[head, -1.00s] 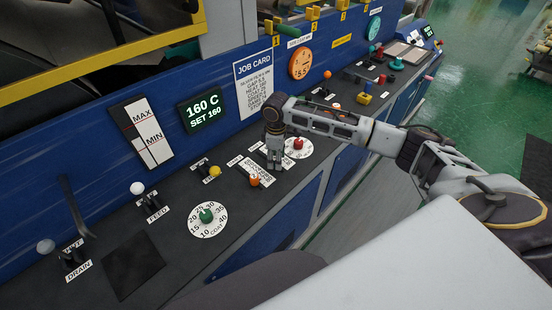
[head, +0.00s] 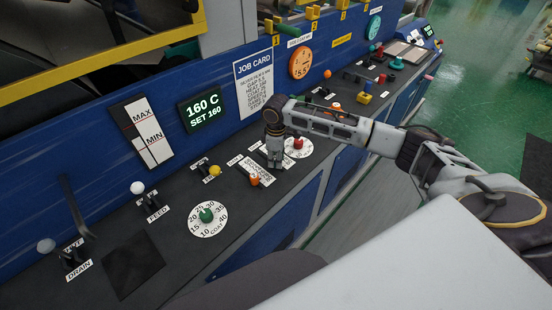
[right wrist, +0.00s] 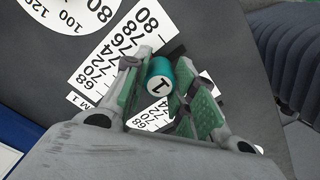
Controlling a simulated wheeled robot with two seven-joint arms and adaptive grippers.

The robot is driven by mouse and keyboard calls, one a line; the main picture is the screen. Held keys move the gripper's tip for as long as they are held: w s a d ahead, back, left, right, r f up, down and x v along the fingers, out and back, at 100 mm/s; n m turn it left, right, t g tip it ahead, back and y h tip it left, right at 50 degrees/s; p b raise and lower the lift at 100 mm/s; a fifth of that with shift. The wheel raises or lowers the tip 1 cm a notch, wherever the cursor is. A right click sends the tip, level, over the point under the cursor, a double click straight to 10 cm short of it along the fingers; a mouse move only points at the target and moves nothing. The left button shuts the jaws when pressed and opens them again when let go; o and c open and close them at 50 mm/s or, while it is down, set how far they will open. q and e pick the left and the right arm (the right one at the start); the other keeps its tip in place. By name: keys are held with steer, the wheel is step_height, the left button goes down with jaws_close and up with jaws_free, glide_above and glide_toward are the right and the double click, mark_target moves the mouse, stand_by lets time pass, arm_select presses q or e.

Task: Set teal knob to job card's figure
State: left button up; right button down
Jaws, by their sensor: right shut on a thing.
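The teal knob (right wrist: 160,78), marked 1, is between the two fingers of my right gripper (right wrist: 166,66) in the right wrist view. The gripper is shut on it. White scale strips (right wrist: 113,47) with figures from 68 to 80 lie beside the knob; the fingers partly cover one. In the head view my right gripper (head: 274,158) points down at the panel and hides the knob. The white job card (head: 254,84) is on the blue wall; its small lines are too blurred to read surely. My left gripper is not in view.
An orange knob (head: 254,180) stands left of the gripper and a red knob (head: 298,143) on a round dial to its right. A green knob (head: 206,215) sits on the COAT dial. A green display (head: 203,111) reads 160 C, SET 160. Levers stand at the left.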

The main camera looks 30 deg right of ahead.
steer(key=shift+w, duration=0.15)
steer(key=shift+w+a+p, duration=0.25)
steer(key=shift+w+a, duration=0.05)
steer(key=shift+w, duration=0.5)
steer(key=shift+w+a+p, duration=0.2)
steer(key=shift+w+a, duration=0.1)
steer(key=shift+w, duration=0.5)
steer(key=c, duration=1.1)
jaws_free()
steer(key=shift+c, duration=0.2)
steer(key=shift+r, duration=0.85)
step_height(320, 180, up, 10)
steer(key=shift+r, duration=0.15)
